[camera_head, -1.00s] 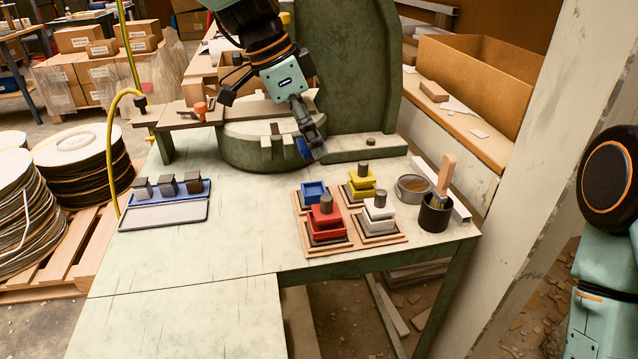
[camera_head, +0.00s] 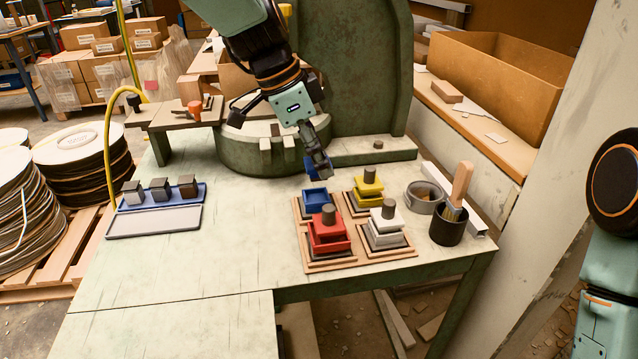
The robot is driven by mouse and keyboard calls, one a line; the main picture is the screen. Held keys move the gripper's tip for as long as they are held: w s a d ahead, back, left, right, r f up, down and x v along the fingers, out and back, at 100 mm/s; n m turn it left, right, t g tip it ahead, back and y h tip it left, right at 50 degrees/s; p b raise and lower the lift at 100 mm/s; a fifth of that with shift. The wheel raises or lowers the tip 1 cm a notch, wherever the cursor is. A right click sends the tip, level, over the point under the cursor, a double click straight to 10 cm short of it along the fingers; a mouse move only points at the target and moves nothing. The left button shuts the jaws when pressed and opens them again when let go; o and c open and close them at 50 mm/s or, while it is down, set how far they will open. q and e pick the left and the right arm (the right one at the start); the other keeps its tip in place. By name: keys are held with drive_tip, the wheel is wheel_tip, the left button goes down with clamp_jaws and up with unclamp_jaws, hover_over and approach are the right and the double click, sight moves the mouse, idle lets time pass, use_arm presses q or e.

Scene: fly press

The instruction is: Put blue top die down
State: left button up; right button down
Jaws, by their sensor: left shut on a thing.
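My left gripper (camera_head: 317,166) reaches down from the top and is shut on the blue top die (camera_head: 311,169). The fingers hide much of the die. It is held just behind and above the blue lower die (camera_head: 316,197), which sits at the back left of the wooden die board (camera_head: 318,264). I cannot tell whether the two blue parts touch. Red (camera_head: 331,232), yellow (camera_head: 368,187) and white (camera_head: 386,225) die sets stand on the same board, each with a dark round post on top. My right arm shows at the right edge, its gripper out of view.
The green press (camera_head: 366,80) stands right behind the held die. A dark cup with a brush (camera_head: 450,224) and a round tin (camera_head: 423,196) stand right of the board. A blue tray (camera_head: 160,203) with small blocks lies left. The table between is clear.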

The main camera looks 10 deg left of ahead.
sight(317, 179)
use_arm(q)
drive_tip(key=f, duration=0.2)
drive_tip(key=f+b, duration=0.1)
drive_tip(key=f, duration=0.1)
drive_tip(key=shift+s+a+f+b, duration=0.1)
drive_tip(key=shift+a+f+b, duration=0.1)
drive_tip(key=shift+f+b, duration=0.1)
drive_tip(key=shift+w+d+f, duration=0.15)
drive_tip(key=shift+w, duration=0.05)
drive_tip(key=shift+s+f, duration=0.1)
drive_tip(key=shift+s, duration=0.05)
drive_tip(key=o, duration=1.3)
drive_tip(key=shift+f, duration=0.1)
drive_tip(key=shift+o, duration=0.2)
